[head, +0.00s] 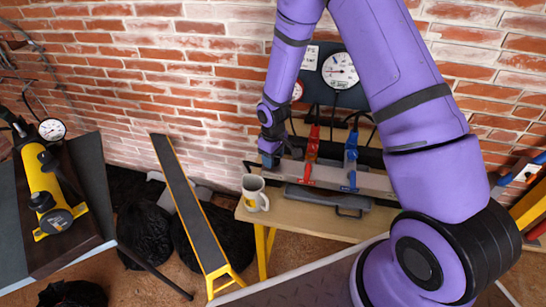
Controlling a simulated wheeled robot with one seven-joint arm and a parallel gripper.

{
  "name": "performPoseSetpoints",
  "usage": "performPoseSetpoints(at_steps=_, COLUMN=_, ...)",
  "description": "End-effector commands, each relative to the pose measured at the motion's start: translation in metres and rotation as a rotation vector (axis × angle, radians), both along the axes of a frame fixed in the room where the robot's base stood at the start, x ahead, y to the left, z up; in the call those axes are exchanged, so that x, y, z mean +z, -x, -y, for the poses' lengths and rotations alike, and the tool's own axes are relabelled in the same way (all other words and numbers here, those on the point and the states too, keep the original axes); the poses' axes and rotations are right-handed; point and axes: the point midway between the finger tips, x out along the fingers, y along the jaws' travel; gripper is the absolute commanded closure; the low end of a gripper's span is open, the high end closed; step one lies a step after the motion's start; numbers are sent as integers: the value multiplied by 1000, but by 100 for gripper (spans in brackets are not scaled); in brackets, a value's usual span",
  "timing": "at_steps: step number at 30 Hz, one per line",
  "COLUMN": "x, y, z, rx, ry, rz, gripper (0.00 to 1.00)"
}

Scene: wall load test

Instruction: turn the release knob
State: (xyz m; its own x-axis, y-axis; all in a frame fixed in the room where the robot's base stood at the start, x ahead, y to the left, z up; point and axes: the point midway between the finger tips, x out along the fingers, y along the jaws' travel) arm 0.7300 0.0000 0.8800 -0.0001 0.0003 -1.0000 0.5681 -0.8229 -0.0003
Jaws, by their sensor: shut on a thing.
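A yellow cylinder unit (42,178), which looks like a hand pump, lies on a dark board at the left. Black knob-like parts (40,202) show on its side; I cannot tell for sure which is the release knob. My gripper (269,160) is far to the right of it, pointing down at the left end of a grey-pink bar (375,183) on the wall bench. The fingers are small and dark here. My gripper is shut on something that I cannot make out.
A mug (254,192) stands on the bench (300,222) close below my gripper. Red (311,150) and blue (351,160) clamps stand along the bar. A gauge panel (340,70) is on the brick wall. A yellow-edged ramp (186,200) and black bags (148,232) fill the floor between.

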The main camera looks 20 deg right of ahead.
Motion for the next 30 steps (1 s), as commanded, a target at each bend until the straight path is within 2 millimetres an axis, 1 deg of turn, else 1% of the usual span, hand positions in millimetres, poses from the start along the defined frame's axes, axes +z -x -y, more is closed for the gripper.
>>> performPoseSetpoints(at_steps=5, x=0, y=0, z=0, rx=2, ry=1, rz=1, gripper=75)
performPoseSetpoints(at_steps=6, x=0, y=0, z=0, rx=2, ry=1, rz=1, gripper=42)
performPoseSetpoints(at_steps=8, x=0, y=0, z=0, rx=1, ry=1, rz=1, gripper=29)
performPoseSetpoints(at_steps=9, x=0, y=0, z=0, rx=1, ry=0, rz=0, gripper=26)
performPoseSetpoints(at_steps=17, x=1, y=0, z=0, rx=0, ry=0, rz=0, gripper=26)
performPoseSetpoints(at_steps=20, x=6, y=0, z=0, rx=0, ry=0, rz=1, gripper=26)
performPoseSetpoints(at_steps=23, x=18, y=-1, z=0, rx=0, ry=-1, rz=4, gripper=26)
performPoseSetpoints(at_steps=30, x=61, y=-1, z=1, rx=-1, ry=0, rz=4, gripper=26)
